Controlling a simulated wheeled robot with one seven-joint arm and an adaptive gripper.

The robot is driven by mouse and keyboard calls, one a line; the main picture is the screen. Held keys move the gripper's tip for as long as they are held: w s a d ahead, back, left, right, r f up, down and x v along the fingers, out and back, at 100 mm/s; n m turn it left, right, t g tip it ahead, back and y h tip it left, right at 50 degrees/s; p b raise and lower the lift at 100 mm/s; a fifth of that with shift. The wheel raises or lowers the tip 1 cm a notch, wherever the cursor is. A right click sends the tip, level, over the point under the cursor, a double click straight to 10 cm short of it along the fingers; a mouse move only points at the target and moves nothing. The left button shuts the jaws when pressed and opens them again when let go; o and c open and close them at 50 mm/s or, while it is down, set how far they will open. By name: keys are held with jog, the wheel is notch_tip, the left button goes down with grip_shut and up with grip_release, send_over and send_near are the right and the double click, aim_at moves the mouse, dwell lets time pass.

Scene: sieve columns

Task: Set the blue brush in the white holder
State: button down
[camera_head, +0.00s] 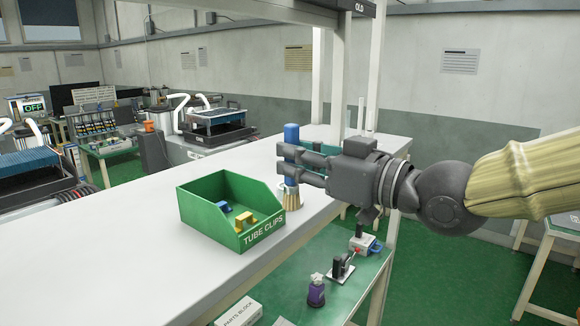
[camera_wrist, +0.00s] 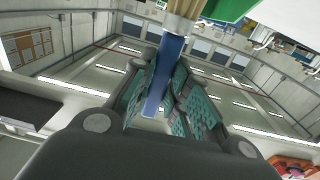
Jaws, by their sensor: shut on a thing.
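The blue brush (camera_head: 291,134) is upright in the head view, blue handle up and tan bristles down. My gripper (camera_head: 300,162) comes in from the right, its fingers shut around the handle. The bristles (camera_head: 290,198) are just above or on the white bench top; I cannot tell if they touch it. In the wrist view, the blue handle (camera_wrist: 164,75) runs between the teal finger pads, with the tan bristles (camera_wrist: 186,14) at the top edge.
A green TUBE CLIPS bin (camera_head: 228,213) with blue and yellow clips stands left of the brush. White posts (camera_head: 338,75) of the shelf frame rise behind my gripper. A lower green shelf (camera_head: 325,285) holds small items. The bench top (camera_head: 120,262) is clear at front left.

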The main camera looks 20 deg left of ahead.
jog(key=w+a+f+p, duration=0.1)
jog(key=w+p, duration=0.1)
jog(key=w, duration=0.2)
jog(key=w+a+f+p, duration=0.1)
jog(key=w+a+p, duration=0.1)
jog(key=w, duration=0.2)
jog(key=w+a+f+p, duration=0.1)
jog(key=w+f+p, duration=0.1)
jog(key=w, duration=0.2)
jog(key=shift+w+a+f+p, duration=0.1)
jog(key=shift+a+p, duration=0.2)
jog(key=shift+a, duration=0.1)
jog(key=shift+f, duration=0.25)
jog(key=shift+f, duration=0.15)
jog(key=c, duration=1.4)
grip_release()
